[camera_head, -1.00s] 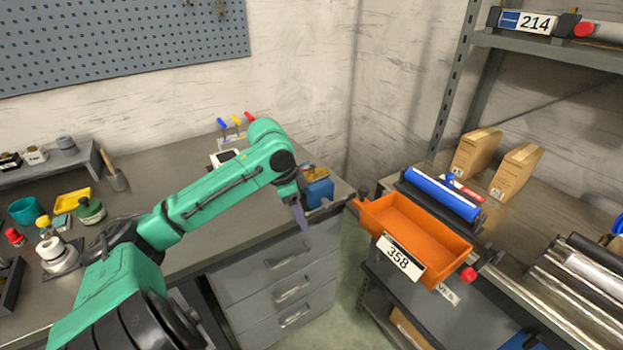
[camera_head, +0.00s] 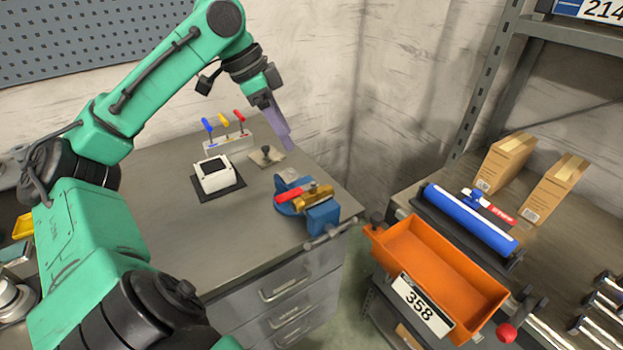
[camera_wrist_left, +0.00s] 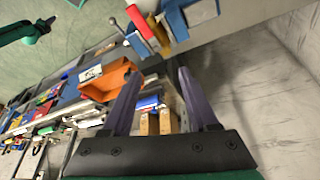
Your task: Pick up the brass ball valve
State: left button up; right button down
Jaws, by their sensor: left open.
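The brass ball valve (camera_head: 316,196) has a yellow-brass body and a red lever. It sits at the blue vise (camera_head: 322,214) near the bench's right front corner; I cannot tell how firmly it is held. The valve also shows at the top of the left wrist view (camera_wrist_left: 160,32), beside the blue vise jaws. My left gripper (camera_head: 286,142) is raised above and behind the valve, apart from it. Its two purple fingers (camera_wrist_left: 160,74) are spread with nothing between them in the left wrist view. My right gripper is not in view.
On the bench stand a white device (camera_head: 214,176) on a dark mat and a rack of colored-handled tools (camera_head: 228,140). A gap separates the bench from the orange bin (camera_head: 440,262), labeled 358, and the blue roller (camera_head: 468,218). Bare bench lies left of the vise.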

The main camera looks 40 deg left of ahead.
pick_arm(q)
notch_tip(320, 180, down, 3)
jog(key=b, duration=0.1)
send_near(313, 186)
jog(key=shift+x, duration=1.15)
jog(key=p+x, duration=0.1)
jog(key=x, duration=0.4)
jog(key=shift+w+a+f, duration=0.1)
jog(key=shift+w, duration=0.1)
jog(key=shift+f, duration=0.3)
jog(key=shift+w+f, duration=0.1)
grip_shut()
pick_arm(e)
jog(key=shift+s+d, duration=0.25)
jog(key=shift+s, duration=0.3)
pick_arm(q)
jog(key=shift+f, duration=0.15)
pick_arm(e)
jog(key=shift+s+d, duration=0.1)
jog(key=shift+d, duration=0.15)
